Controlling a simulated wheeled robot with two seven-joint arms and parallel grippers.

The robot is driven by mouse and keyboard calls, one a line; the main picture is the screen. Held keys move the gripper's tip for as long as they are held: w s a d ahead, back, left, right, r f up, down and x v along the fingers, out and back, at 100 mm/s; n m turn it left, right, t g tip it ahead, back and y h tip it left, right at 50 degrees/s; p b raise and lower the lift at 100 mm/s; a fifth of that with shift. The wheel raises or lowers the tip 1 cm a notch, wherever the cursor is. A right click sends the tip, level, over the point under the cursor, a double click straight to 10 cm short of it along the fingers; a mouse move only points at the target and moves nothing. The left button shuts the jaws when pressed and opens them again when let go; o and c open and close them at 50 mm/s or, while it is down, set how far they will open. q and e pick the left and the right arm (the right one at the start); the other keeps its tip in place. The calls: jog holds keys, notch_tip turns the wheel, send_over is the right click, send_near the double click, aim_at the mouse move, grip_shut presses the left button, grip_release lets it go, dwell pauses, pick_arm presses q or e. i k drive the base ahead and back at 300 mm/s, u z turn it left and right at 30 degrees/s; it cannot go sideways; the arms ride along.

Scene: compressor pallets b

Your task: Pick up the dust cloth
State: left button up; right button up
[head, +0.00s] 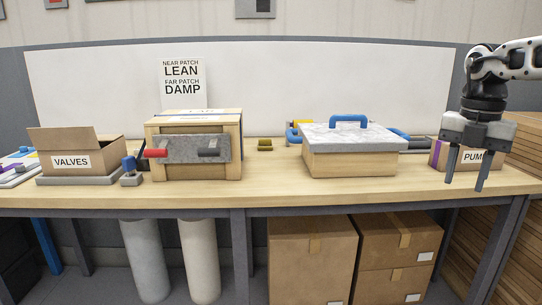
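I cannot make out a dust cloth for certain. A grey, mottled flat piece (195,149) is at the front of the wooden crate (233,168), with a red grip at its left and a black one at its right. A pale marbled slab (345,138) with a blue handle (348,121) lies on a low wooden box (355,163). My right gripper (465,186) hangs fingers down at the right, in front of the small PUMP carton (472,157). Its fingers are apart with nothing between them. My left gripper is out of view.
The wooden bench (275,185) has free room between crate and low box. At left are an open VALVES carton (84,160) and a small blue-knobbed block (131,172). A LEAN/DAMP sign (183,82) stands behind. Cartons (312,260) and rolls (146,260) are below.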

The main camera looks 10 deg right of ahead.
aim_at(263, 144)
jog(key=z, duration=1.2)
jog(key=i, duration=1.8)
jog(key=u, duration=1.15)
jog(key=i, duration=0.25)
jog(key=u, duration=1.5)
jog(key=i, duration=0.5)
jog(key=u, duration=0.1)
